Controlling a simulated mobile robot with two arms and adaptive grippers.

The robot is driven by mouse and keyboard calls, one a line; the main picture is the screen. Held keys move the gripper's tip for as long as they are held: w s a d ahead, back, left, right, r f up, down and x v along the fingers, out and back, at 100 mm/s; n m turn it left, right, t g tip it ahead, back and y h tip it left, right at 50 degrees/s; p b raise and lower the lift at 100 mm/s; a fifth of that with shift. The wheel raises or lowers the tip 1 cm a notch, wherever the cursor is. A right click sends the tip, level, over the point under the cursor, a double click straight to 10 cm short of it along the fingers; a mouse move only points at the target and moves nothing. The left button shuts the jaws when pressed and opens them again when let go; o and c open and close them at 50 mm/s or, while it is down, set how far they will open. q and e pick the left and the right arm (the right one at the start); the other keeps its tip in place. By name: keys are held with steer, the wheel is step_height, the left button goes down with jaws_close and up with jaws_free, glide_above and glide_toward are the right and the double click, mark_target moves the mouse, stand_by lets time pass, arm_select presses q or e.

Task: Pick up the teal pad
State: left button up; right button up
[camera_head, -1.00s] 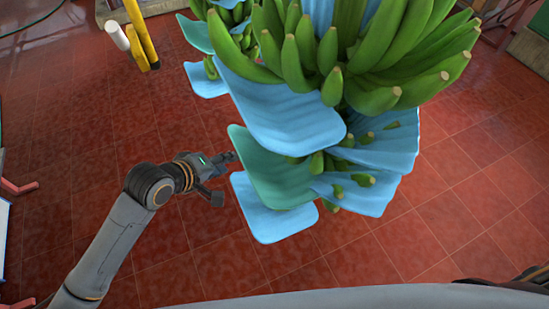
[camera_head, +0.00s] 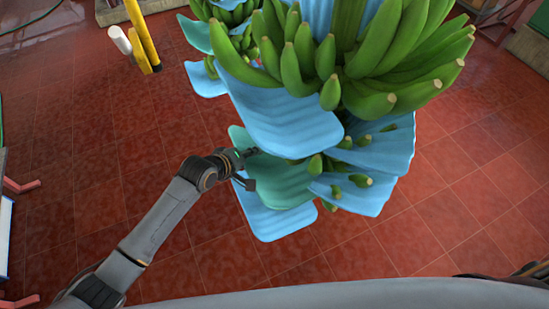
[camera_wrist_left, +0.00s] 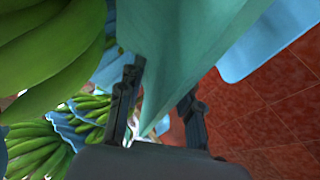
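The teal pad (camera_head: 280,182) hangs among the banana bunch's blue pads, below one large blue pad and above another. It also fills the upper middle of the left wrist view (camera_wrist_left: 175,45). My left gripper (camera_head: 252,168) is at the pad's left edge. In the left wrist view my left gripper (camera_wrist_left: 163,82) has its two fingers wide apart, one on each side of the teal pad's edge. I see no clear grip on it. The pad's right part is hidden behind bananas and blue pads. My right gripper is not in view.
A large blue pad (camera_head: 280,115) hangs just above, and a lower blue pad (camera_head: 270,218) just below. Green bananas (camera_head: 400,60) crowd the upper right. Another bunch with a second teal pad (camera_head: 194,34) hangs behind. The red tiled floor (camera_head: 110,200) at left is clear.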

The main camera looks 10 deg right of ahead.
arm_select(q)
steer(key=shift+x, duration=0.9)
jaws_close()
steer(key=shift+r, duration=0.15)
